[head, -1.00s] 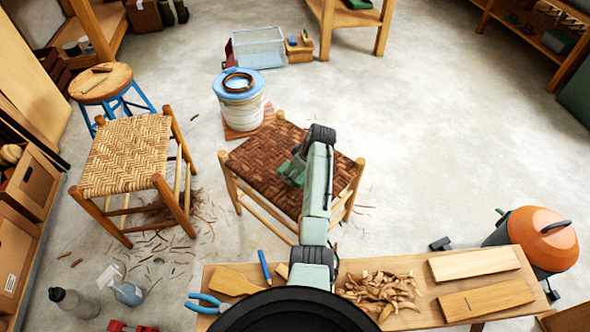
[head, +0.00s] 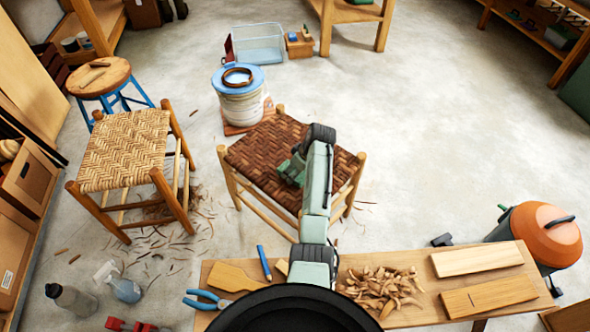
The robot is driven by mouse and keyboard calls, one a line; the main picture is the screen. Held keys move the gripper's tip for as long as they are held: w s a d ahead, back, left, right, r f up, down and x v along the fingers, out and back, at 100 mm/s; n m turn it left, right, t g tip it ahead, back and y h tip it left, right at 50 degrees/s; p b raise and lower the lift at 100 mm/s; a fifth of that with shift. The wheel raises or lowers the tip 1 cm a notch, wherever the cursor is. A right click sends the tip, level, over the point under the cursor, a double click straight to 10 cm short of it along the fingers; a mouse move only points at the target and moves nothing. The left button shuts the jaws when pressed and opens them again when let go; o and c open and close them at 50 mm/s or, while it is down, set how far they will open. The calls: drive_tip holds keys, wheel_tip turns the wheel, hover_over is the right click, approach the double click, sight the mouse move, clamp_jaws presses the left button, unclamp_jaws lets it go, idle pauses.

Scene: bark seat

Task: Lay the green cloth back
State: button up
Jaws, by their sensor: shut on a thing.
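My gripper (head: 290,170) is low over the dark brown woven seat (head: 262,147) of the middle stool. It is small and partly covered by my pale green arm, and it is shut. What it holds is hidden or too small to make out. A dark green patch shows at the gripper, but I cannot tell cloth from gripper body there. Another green thing (head: 361,2) is cut off by the top edge, on a wooden table at the back; I cannot tell if it is cloth.
A light woven stool (head: 126,150) stands left, a white bucket with a blue lid (head: 240,95) behind the middle stool. A bench (head: 420,285) with shavings, planks and pliers is in front. An orange-lidded vacuum (head: 547,238) stands right.

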drive_tip(key=shift+f, duration=0.3)
drive_tip(key=o, duration=1.1)
drive_tip(key=shift+r, duration=0.1)
drive_tip(key=v, duration=1.2)
